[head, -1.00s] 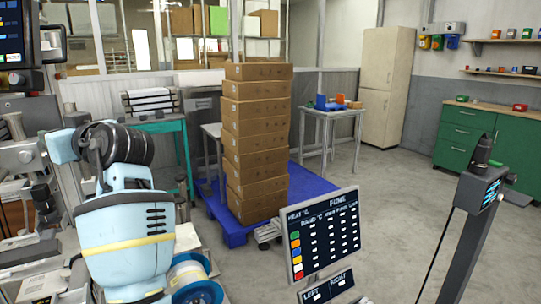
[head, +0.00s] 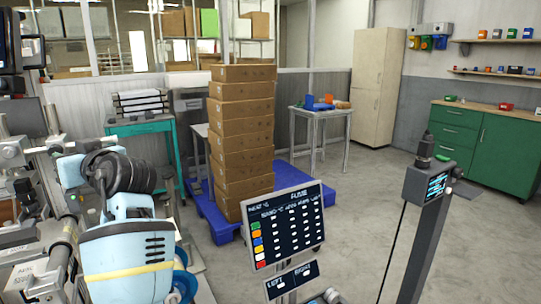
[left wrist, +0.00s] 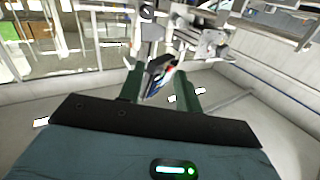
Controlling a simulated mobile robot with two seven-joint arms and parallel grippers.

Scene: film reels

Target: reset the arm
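My left arm (head: 125,250), light blue with a yellow band and a black joint, is raised at the left of the head view. Its gripper cannot be made out there. In the left wrist view my left gripper (left wrist: 160,88) shows two green fingers standing apart. A dark panel with coloured marks shows in the gap, seemingly beyond the fingers; I see nothing clearly held. My right arm and gripper are not in view.
A stack of brown boxes (head: 242,140) stands on a blue pallet (head: 222,232). A control screen (head: 283,224) and a dark post (head: 424,220) stand in front. Machinery (head: 20,160) crowds the left. Open floor (head: 480,245) lies at the right, before green cabinets (head: 505,155).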

